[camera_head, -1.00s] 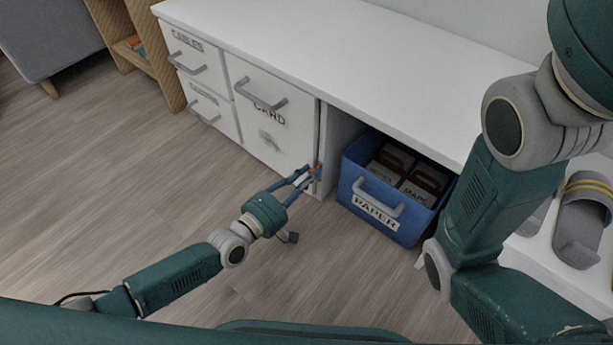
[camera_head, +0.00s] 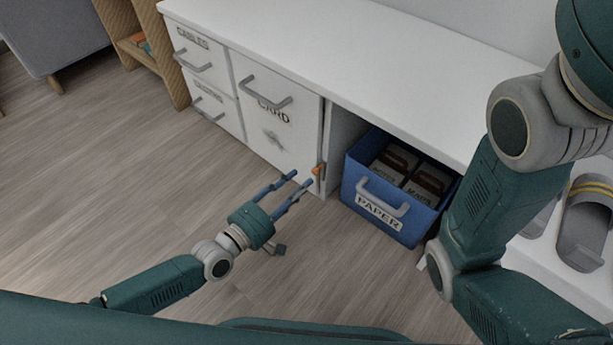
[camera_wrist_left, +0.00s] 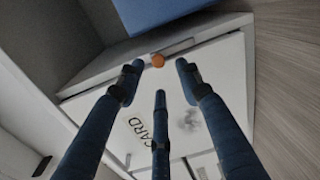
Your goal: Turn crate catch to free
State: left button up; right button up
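The catch (camera_head: 317,170) is a small orange piece at the right edge of the white CARD door (camera_head: 277,142), beside the open bay. It also shows in the left wrist view as an orange knob (camera_wrist_left: 157,60) on the door's edge, with a grey strip beside it. My left gripper (camera_head: 301,178) is open and empty, its blue fingers spread and pointing at the catch, a short way off it. The blue crate labelled PAPER (camera_head: 382,212) sits in the bay right of the catch. My right arm shows at right, but its gripper is out of view.
The white desk top (camera_head: 350,60) overhangs the bay. CABLES drawer (camera_head: 195,58) and a lower drawer stand at left, with protruding grey handles. The wood floor (camera_head: 110,190) left of my left arm is clear. Grey holders (camera_head: 580,235) stand at right.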

pick_arm(q)
jog(key=v, duration=0.7)
jog(key=shift+s+a, duration=0.1)
